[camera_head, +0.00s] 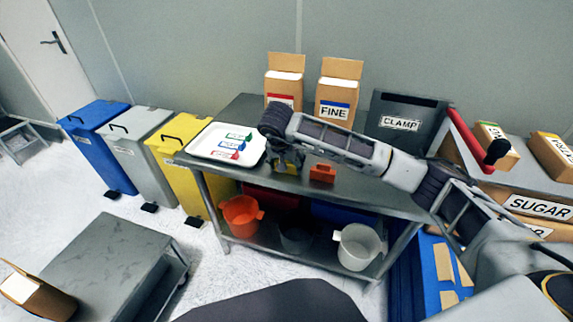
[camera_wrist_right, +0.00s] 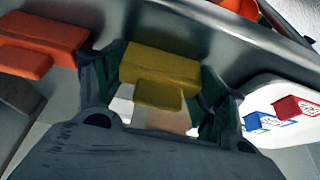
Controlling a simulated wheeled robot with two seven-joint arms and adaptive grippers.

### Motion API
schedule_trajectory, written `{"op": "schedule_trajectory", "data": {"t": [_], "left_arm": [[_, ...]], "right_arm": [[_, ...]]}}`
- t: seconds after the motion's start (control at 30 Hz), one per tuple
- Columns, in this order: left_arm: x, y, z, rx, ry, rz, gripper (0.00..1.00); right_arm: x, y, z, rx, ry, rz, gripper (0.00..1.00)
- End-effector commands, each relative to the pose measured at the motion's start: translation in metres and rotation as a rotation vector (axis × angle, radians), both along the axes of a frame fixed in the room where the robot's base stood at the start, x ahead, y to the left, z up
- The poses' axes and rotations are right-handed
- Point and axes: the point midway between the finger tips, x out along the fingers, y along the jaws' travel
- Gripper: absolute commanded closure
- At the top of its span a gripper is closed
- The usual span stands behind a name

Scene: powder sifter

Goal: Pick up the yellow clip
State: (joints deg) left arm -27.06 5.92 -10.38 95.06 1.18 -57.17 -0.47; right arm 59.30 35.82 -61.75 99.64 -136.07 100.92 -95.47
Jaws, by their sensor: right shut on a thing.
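The yellow clip (camera_wrist_right: 160,66) is a small block with a narrower tab, seen between the two fingers of my right gripper (camera_wrist_right: 158,95) in the right wrist view. The fingers are shut on its sides. In the head view, my right gripper (camera_head: 288,162) points down at the metal table near its front edge, and only a bit of the yellow clip (camera_head: 291,170) shows behind the fingers. I cannot tell whether the clip still touches the table. My left gripper is not in view.
An orange clip (camera_head: 322,173) lies on the table (camera_head: 240,108) just right of my gripper; it also shows in the wrist view (camera_wrist_right: 40,45). A white tray (camera_head: 203,153) with green, blue and red clips is at left. Boxes and a CLAMP bin (camera_head: 402,122) stand behind.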

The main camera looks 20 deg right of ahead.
Motion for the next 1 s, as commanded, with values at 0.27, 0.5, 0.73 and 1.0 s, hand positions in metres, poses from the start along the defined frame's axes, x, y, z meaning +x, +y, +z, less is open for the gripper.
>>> {"op": "schedule_trajectory", "data": {"t": [0.27, 0.5, 0.73, 1.0], "left_arm": [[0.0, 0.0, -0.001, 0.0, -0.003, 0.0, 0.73], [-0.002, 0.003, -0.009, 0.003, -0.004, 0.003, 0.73], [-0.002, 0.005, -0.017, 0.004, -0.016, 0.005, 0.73], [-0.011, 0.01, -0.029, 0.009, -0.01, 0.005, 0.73]], "right_arm": [[0.0, 0.0, 0.01, -0.001, -0.002, 0.0, 0.45], [0.001, 0.0, 0.036, -0.001, -0.003, -0.001, 0.45], [0.001, 0.0, 0.068, 0.0, -0.002, -0.001, 0.45], [0.001, 0.0, 0.095, 0.0, -0.002, -0.001, 0.45]]}}
